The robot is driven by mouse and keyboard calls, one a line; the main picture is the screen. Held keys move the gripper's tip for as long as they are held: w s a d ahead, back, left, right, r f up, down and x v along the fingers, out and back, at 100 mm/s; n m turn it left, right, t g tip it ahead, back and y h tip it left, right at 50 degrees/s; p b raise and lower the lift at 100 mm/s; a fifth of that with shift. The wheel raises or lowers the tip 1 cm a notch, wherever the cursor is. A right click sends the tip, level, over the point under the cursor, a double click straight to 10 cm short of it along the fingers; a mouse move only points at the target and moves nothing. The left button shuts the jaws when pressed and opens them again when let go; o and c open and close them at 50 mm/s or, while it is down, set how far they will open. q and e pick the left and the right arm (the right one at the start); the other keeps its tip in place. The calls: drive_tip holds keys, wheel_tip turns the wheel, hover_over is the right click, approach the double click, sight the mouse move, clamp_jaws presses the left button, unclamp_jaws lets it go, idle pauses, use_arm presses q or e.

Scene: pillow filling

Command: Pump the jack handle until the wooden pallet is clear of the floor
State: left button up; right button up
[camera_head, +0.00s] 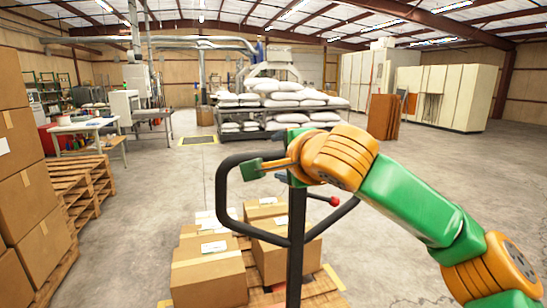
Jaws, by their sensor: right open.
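The black jack handle (296,245) stands upright in front of me, with a wide loop grip at its top and a small red-tipped lever on its right side. My right gripper (253,169) is at the upper part of the loop. Its jaws are open, and I cannot tell whether they touch the bar. The wooden pallet (322,284) is beyond the handle and carries several cardboard boxes (208,274). Most of the pallet is hidden by boxes and handle, so its gap to the floor cannot be seen. My left gripper is out of view.
Stacked cardboard boxes (22,160) and wooden pallets (75,190) stand at the left. A rack of white sacks (290,100) is at the back centre. A work table (85,126) stands at the left back. The concrete floor on the right is clear.

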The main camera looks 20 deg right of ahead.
sight(267, 155)
drive_tip(key=p+x, duration=0.5)
drive_tip(key=x, duration=0.5)
drive_tip(key=shift+w+p, duration=0.25)
drive_tip(key=shift+p, duration=0.1)
drive_tip(key=shift+w+a+f, duration=0.1)
drive_tip(key=shift+w+f, duration=0.1)
drive_tip(key=shift+w, duration=0.05)
clamp_jaws()
drive_tip(key=shift+r, duration=0.1)
idle(0.5)
